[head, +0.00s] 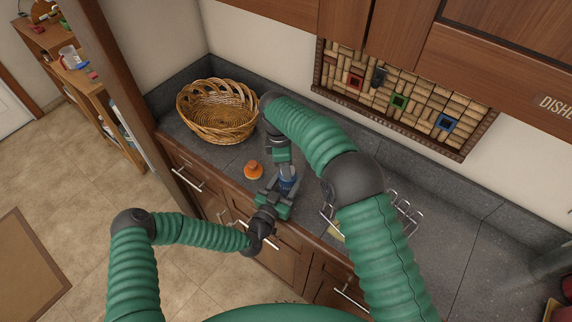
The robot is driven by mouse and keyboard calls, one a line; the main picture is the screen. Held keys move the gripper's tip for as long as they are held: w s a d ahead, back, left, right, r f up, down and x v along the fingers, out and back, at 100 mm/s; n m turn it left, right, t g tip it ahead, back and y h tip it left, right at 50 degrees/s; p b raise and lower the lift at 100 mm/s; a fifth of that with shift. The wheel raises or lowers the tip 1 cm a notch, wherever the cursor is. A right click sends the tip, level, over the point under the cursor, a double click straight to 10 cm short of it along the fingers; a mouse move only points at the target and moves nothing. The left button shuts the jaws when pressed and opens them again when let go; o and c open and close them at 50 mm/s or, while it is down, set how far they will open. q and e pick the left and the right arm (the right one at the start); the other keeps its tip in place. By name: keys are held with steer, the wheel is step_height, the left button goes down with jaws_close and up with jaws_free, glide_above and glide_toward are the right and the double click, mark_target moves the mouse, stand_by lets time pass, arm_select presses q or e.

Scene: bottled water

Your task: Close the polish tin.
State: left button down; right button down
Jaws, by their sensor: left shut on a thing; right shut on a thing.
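A small orange object with a knob-like top (253,170) stands on the counter just left of the grippers.
A wicker basket (218,112) stands at the back left of the dark counter (460,225). A wire rack (404,212) is partly hidden behind my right arm. A cork panel (400,98) is on the wall. The counter at right is mostly clear.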

steer(key=m, duration=0.5)
steer(key=shift+w+g, duration=0.1)
steer(key=shift+g, duration=0.2)
steer(key=m, duration=0.4)
steer(key=shift+w, duration=0.1)
steer(key=m, duration=0.3)
steer(key=shift+m+g+y, duration=0.3)
steer(key=shift+y, duration=0.1)
steer(key=m, duration=0.7)
steer(key=shift+y, duration=0.4)
steer(key=m, duration=0.3)
steer(key=shift+d+m, duration=0.15)
steer(key=shift+m, duration=0.15)
steer(key=m, duration=0.3)
steer(key=shift+m+y, duration=0.3)
steer(key=shift+y, duration=0.1)
steer(key=m, duration=0.3)
steer(key=shift+m, duration=0.4)
steer(key=m+t, duration=0.1)
steer(key=m, duration=0.9)
steer(key=shift+t, duration=0.4)
steer(key=m, duration=0.4)
